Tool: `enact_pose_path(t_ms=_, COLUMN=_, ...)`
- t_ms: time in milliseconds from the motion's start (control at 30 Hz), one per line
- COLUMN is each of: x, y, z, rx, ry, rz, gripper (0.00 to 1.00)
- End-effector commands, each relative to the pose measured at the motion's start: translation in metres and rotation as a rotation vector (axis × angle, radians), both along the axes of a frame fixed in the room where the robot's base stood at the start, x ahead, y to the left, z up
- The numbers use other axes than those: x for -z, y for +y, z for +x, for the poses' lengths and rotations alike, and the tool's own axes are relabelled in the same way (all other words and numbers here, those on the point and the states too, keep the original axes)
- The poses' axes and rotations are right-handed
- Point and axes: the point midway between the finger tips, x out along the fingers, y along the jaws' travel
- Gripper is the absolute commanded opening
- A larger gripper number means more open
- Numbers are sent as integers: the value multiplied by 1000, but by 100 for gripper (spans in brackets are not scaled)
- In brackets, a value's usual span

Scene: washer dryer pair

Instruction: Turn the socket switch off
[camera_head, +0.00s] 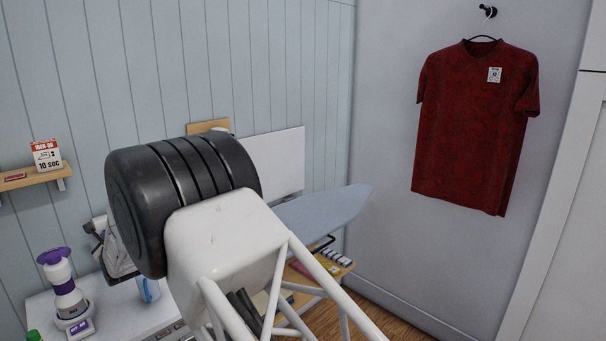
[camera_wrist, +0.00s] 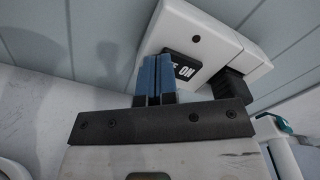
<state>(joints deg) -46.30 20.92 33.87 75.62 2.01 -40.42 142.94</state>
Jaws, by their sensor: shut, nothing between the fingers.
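The white wall socket (camera_wrist: 218,41) is at the upper middle of the wrist view, tilted in the picture. Its dark switch (camera_wrist: 188,70) carries white lettering that reads "ON", with the left part of the label covered by my finger. A black plug (camera_wrist: 232,84) sits in the socket to the right of the switch. My gripper (camera_wrist: 154,60) has its two blue fingers shut together with nothing between them. The fingertips overlap the switch's left edge in the picture; I cannot tell whether they touch it. In the head view my arm hides the gripper.
An ironing board (camera_head: 325,207) and a low wooden shelf are right of my arm. A red shirt (camera_head: 475,125) hangs on the right wall. A small shelf (camera_head: 30,178) is at left.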

Motion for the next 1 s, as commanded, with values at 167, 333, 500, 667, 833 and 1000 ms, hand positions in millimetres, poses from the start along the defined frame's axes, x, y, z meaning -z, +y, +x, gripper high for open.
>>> enact_pose_path(t_ms=167, x=0, y=1, z=1, rx=0, ry=0, rz=0, gripper=0)
enact_pose_path(t_ms=333, x=0, y=1, z=2, rx=0, ry=0, rz=0, gripper=0)
enact_pose_path(t_ms=500, x=0, y=-1, z=-1, rx=0, ry=0, rz=0, gripper=0)
enact_pose_path(t_ms=667, x=0, y=-7, z=-7, rx=0, ry=0, rz=0, gripper=0)
enact_pose_path(t_ms=833, x=-1, y=-14, z=-14, rx=0, ry=-1, rz=1, gripper=0)
enact_pose_path(t_ms=1000, x=0, y=-20, z=-20, rx=0, ry=0, rz=0, gripper=0)
